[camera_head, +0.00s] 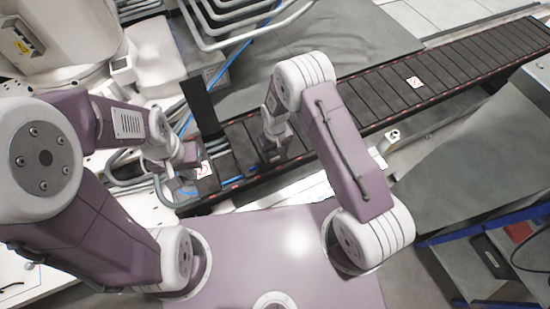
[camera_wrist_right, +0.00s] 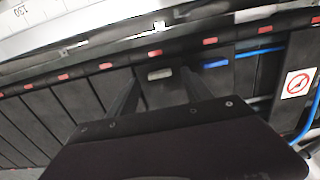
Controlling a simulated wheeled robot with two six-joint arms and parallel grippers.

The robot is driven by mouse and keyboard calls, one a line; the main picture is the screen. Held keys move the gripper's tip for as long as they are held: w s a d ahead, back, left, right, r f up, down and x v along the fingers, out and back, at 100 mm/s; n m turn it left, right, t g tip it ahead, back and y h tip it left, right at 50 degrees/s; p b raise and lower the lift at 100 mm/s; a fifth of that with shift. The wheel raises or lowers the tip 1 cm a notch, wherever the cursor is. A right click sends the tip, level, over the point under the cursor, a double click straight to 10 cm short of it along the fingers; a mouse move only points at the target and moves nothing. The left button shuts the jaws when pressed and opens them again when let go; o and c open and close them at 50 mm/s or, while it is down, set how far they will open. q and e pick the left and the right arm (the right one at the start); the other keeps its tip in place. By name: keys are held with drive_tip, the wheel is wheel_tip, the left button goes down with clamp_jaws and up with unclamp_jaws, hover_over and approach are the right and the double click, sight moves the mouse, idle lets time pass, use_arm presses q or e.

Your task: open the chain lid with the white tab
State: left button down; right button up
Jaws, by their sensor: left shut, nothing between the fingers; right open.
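The dark cable chain (camera_head: 360,108) runs diagonally across the head view, with a row of flat lids. In the right wrist view, the lid (camera_wrist_right: 153,95) with the pale, whitish tab (camera_wrist_right: 160,73) lies closed and flat. Its tab sits near the chain's red-marked edge. My right gripper (camera_wrist_right: 159,80) is open, with its two dark fingers either side of this tab; contact cannot be told. In the head view, my right gripper (camera_head: 274,153) is over the chain and hides part of it. My left gripper (camera_head: 190,158) is shut and empty at the chain's left part, near a warning sign (camera_head: 203,170).
A blue tab (camera_wrist_right: 215,64) lies right of the pale one. Further right, blue cable (camera_wrist_right: 262,52) shows in an uncovered stretch. A dark panel (camera_head: 200,108) stands up behind the chain between my arms. Grey metal tubing (camera_head: 240,22) is at the back.

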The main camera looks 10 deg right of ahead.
wheel_tip(320, 180, down, 2)
drive_tip(key=shift+f, duration=0.25)
clamp_jaws()
idle(1.3)
